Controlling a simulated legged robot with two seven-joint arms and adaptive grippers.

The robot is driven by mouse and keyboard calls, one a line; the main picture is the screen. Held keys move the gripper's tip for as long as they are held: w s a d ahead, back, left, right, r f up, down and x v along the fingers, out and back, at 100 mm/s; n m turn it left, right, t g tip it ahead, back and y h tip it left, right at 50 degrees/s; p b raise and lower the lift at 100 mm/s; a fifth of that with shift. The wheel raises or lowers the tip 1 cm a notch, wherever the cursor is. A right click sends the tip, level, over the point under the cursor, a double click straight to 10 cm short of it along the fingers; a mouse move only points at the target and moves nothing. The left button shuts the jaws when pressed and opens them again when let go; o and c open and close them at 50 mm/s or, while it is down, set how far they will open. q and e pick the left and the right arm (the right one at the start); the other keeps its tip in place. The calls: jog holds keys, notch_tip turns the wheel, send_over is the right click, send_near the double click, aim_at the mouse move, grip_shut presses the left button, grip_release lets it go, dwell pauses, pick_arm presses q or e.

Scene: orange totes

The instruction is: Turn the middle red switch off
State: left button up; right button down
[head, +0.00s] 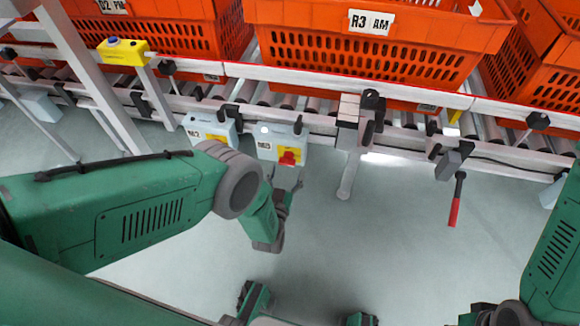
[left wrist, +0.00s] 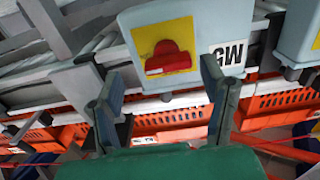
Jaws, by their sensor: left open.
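In the left wrist view the box (left wrist: 200,15) appears upside down, with the red switch (left wrist: 168,58) lying mostly crosswise in the picture. My left gripper (head: 285,178) is open just in front of this switch. In the left wrist view its open fingers (left wrist: 160,75) stand either side below the switch, with no visible contact. My right gripper is not recognisable in view.
Another box (head: 212,128) hangs to the left, its yellow plate partly hidden by my left arm. Orange totes (head: 375,50) stand on the rollers behind. A yellow button box (head: 122,50) is at upper left. A red-handled lever (head: 455,205) hangs at right. The floor in front is clear.

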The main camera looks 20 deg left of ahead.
aim_at(288, 162)
pick_arm(q)
jog(key=w, duration=0.1)
jog(key=w+a, duration=0.1)
jog(key=w+b, duration=0.1)
jog(key=shift+w+a+f, duration=0.15)
jog(key=shift+w+a, duration=0.1)
jog(key=shift+d, duration=0.5)
jog(key=c, duration=1.2)
jog(key=shift+a, duration=0.35)
pick_arm(e)
jog(key=shift+a+f, duration=0.5)
jog(key=shift+a, duration=0.1)
